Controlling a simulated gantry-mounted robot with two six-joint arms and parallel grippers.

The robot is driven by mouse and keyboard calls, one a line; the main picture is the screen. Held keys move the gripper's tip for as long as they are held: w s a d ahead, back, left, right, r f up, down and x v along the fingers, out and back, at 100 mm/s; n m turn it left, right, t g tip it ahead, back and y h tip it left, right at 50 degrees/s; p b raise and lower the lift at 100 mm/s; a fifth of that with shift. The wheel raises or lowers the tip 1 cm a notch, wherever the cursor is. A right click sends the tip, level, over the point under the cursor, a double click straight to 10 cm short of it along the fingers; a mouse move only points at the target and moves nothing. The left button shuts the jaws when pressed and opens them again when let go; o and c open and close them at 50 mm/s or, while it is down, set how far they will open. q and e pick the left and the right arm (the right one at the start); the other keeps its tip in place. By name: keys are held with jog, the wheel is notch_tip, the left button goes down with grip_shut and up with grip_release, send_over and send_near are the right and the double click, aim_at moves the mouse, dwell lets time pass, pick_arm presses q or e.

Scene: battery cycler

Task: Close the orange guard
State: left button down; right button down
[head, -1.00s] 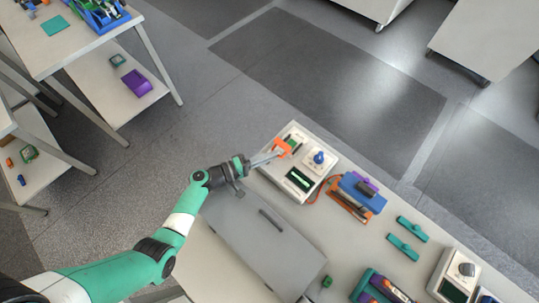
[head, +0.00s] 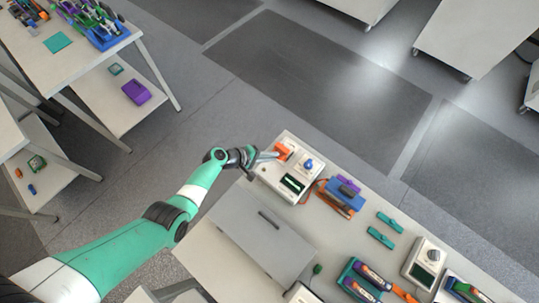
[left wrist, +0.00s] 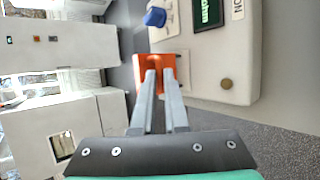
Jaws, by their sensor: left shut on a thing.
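The orange guard (head: 283,150) is at the far end of a white instrument box (head: 275,175) on the bench. The box also carries a blue knob (head: 308,165) and a dark display (head: 292,184). My left gripper (head: 270,156) reaches in from the left and is shut on the orange guard. In the left wrist view, the two grey fingers (left wrist: 160,76) are close together, with the orange guard (left wrist: 156,62) around and beyond their tips. The fingers hide part of the guard, so its exact tilt is hard to tell. My right gripper is not in view.
A grey lidded case (head: 245,235) lies beside the box, under my left arm. A blue and orange device (head: 342,196) stands to the right, with two teal pieces (head: 381,237) beyond it. The bench edge is close behind the box, with open floor past it.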

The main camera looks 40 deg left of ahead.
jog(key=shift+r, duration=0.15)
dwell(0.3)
pick_arm(q)
jog(key=c, duration=0.9)
grip_release()
jog(key=shift+r, duration=0.1)
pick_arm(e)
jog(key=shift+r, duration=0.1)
pick_arm(q)
jog(key=shift+s+a+r+p, duration=0.15)
jog(key=shift+r+p, duration=0.1)
jog(key=shift+p, duration=0.2)
jog(key=p+v, duration=1)
jog(key=v, duration=0.1)
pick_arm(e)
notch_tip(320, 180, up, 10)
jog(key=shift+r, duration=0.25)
pick_arm(q)
jog(key=shift+f, duration=0.1)
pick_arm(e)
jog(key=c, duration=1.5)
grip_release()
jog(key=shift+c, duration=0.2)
